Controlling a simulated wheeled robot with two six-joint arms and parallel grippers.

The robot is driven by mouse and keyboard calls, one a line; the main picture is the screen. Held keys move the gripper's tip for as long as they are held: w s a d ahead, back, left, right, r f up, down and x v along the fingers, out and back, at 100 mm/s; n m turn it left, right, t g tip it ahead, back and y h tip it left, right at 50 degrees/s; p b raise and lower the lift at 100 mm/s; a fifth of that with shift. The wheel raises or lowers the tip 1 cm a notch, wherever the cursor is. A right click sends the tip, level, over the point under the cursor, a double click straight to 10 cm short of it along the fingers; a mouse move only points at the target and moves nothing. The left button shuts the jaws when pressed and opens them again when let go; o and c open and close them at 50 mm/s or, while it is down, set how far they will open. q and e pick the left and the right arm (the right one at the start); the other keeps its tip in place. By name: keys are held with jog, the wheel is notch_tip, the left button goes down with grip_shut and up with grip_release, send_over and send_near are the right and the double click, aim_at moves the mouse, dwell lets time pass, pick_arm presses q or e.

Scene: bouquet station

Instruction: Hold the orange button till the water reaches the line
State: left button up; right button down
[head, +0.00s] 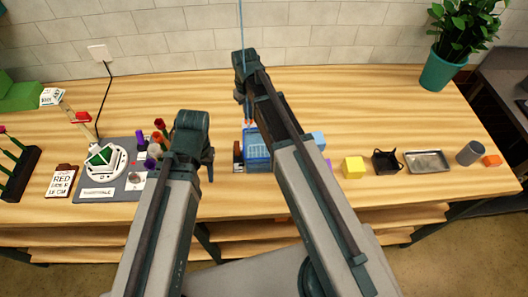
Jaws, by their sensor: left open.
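A blue see-through container (257,157) with white marks stands on the wooden table in the middle, partly hidden by my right arm. No orange button can be made out, and the water level and line are too small to read. My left gripper (209,166) is open and points down at the left of the blue container, apart from it. My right gripper (246,112) is above and behind the container, mostly hidden by its own arm; its fingers are too small to read. A thin blue vertical line (241,22) runs down from the top to my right wrist.
A grey mat with a white round device (101,160) and several small items is at left, beside a "RED" card (61,181). At right are a yellow cube (353,167), black holder (386,162), metal tray (428,161), grey cylinder (470,153) and orange block (491,161).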

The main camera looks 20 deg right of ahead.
notch_tip(320, 180, up, 4)
jog(key=p, duration=0.4)
jog(key=shift+r, duration=0.2)
pick_arm(q)
notch_tip(320, 180, up, 4)
jog(key=shift+f, duration=0.1)
pick_arm(e)
jog(key=shift+f, duration=0.2)
